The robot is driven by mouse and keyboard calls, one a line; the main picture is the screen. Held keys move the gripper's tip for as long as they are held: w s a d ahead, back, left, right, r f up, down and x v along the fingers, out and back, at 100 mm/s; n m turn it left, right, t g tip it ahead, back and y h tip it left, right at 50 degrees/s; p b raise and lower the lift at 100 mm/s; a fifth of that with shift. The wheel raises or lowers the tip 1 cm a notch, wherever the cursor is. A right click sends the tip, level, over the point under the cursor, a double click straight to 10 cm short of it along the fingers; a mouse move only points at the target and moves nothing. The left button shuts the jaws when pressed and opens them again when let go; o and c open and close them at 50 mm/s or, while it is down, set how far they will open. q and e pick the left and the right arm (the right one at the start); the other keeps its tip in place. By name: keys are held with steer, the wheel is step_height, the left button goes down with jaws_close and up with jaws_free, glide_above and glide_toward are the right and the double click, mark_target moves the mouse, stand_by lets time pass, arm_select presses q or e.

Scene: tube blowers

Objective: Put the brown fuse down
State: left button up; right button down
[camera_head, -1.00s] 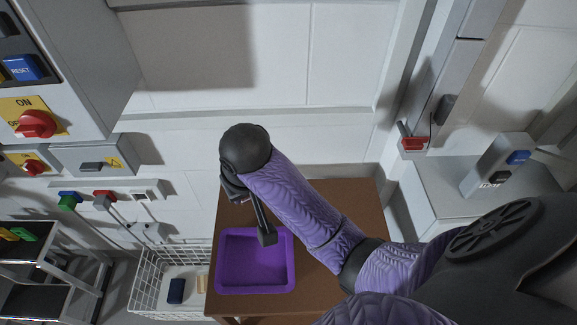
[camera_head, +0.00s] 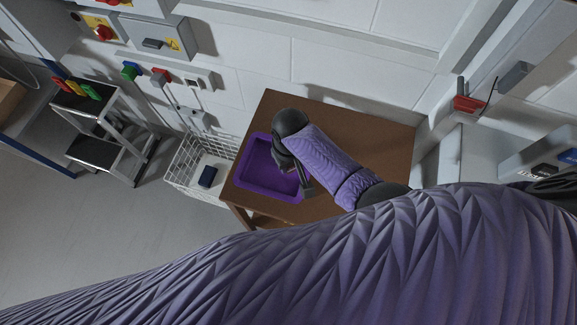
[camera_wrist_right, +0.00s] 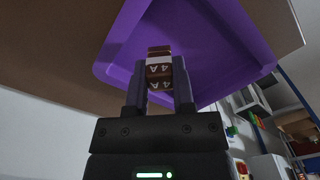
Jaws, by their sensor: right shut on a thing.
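The brown fuse (camera_wrist_right: 158,70) shows in the right wrist view, with white "4A" markings on it. My right gripper (camera_wrist_right: 159,88) is shut on it, one finger on each side. In the head view the right gripper (camera_head: 303,183) points down at the right side of the purple tray (camera_head: 247,178); the fuse is hidden there. In the wrist view the purple tray (camera_wrist_right: 215,45) lies beyond the fuse. I cannot tell whether the fuse touches the tray. My left gripper is not in view.
The tray sits on a brown table (camera_head: 350,130) with bare room behind it. A white wire basket (camera_head: 186,170) with a dark blue item (camera_head: 208,177) stands left of the table. A step stand (camera_head: 105,125) is farther left. A purple-sleeved arm of mine crosses the foreground.

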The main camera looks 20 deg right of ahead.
step_height(320, 180, down, 2)
steer(key=shift+b, duration=0.3)
steer(key=shift+r, duration=0.2)
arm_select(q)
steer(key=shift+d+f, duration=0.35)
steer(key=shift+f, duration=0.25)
arm_select(e)
steer(key=shift+f, duration=0.1)
steer(key=shift+c, duration=2.3)
jaws_free()
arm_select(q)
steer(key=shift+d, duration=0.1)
arm_select(e)
step_height(320, 180, up, 12)
steer(key=p, duration=0.6)
steer(key=shift+f, duration=0.2)
arm_select(q)
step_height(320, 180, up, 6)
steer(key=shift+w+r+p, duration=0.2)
steer(key=shift+p, duration=0.1)
arm_select(e)
steer(key=shift+r, duration=0.3)
